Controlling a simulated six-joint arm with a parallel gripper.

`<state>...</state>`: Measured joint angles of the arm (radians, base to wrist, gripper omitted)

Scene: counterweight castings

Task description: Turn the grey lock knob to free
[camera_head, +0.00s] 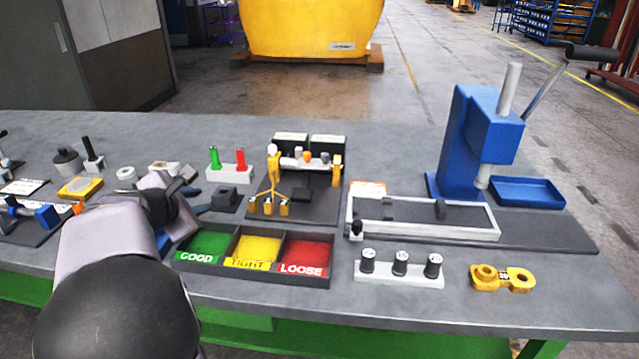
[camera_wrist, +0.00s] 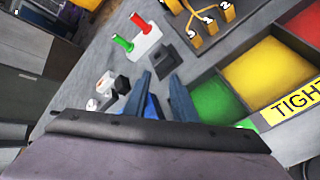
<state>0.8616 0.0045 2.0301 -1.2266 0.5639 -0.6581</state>
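I cannot make out the grey lock knob for certain in either view. A round grey piece with a small top (camera_head: 67,160) stands at the left of the bench, but I cannot tell whether it is the knob. My gripper (camera_head: 203,199) is over the bench, behind the good/tight/loose tray. In the wrist view its two blue fingers (camera_wrist: 161,76) are apart with nothing held between the tips. A blue item (camera_wrist: 151,107) shows low between the fingers, partly hidden. My arm covers part of the bench at left.
The sorting tray (camera_head: 251,280) lies right of my gripper. A small black block (camera_head: 224,199) and a stand with green and red handles (camera_head: 231,174) are close by. A yellow fixture (camera_head: 274,180) and blue press (camera_head: 470,140) stand further right. Left-hand fixtures (camera_head: 30,225) crowd the bench.

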